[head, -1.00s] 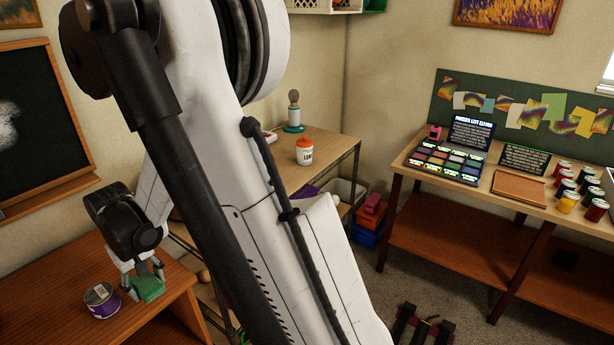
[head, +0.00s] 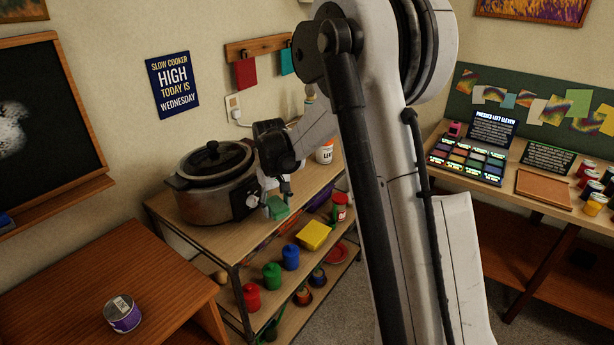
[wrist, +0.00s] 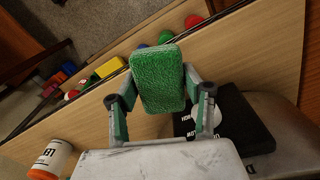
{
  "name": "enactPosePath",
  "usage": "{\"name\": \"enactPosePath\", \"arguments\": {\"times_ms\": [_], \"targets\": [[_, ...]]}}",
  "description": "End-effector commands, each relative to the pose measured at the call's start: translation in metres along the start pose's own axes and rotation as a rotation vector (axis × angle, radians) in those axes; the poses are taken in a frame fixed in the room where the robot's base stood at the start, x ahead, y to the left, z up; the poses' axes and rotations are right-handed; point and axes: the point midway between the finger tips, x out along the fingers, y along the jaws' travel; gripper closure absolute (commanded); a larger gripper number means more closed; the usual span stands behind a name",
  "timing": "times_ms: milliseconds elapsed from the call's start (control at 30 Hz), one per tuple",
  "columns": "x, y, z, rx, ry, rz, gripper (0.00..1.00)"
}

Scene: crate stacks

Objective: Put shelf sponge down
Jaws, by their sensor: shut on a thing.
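My gripper (head: 278,194) is shut on a green sponge (head: 277,208), just in front of the slow cooker on the wooden shelf unit's top board (head: 312,187). In the wrist view, the sponge (wrist: 158,76) sits between the two fingers, with its textured face toward the camera. The sponge appears over the top board near its front edge. I cannot tell whether it touches the board.
The slow cooker (head: 205,204) stands close beside my gripper; its black dial panel (wrist: 235,125) shows right in the wrist view. A white orange-capped bottle (wrist: 50,158) stands on the board. Coloured jars and a yellow block (head: 313,235) fill the lower shelf. A purple can (head: 122,314) is on the brown desk.

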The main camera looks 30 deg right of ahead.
Motion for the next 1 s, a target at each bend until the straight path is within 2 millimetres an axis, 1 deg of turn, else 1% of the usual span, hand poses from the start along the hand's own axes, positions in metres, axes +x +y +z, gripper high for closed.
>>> {"name": "enactPosePath", "arguments": {"times_ms": [33,167,267,300,400,500,600,700,800,867,1000], "targets": [[-0.006,0.015,-0.016,-0.016,0.0,0.0,0.86],[-0.016,0.047,-0.051,-0.079,-0.002,-0.004,0.86],[-0.025,0.077,-0.078,-0.132,-0.003,-0.007,0.86],[-0.029,0.091,-0.089,-0.157,-0.004,-0.009,0.86],[-0.038,0.126,-0.114,-0.22,-0.005,-0.013,0.86],[-0.046,0.157,-0.131,-0.275,-0.005,-0.017,0.86],[-0.052,0.18,-0.141,-0.318,-0.005,-0.02,0.86],[-0.056,0.195,-0.147,-0.347,-0.005,-0.022,0.86],[-0.054,0.203,-0.15,-0.362,-0.005,-0.024,0.86],[-0.049,0.204,-0.15,-0.366,-0.005,-0.024,0.86],[-0.024,0.203,-0.15,-0.367,-0.004,-0.024,0.86]]}}
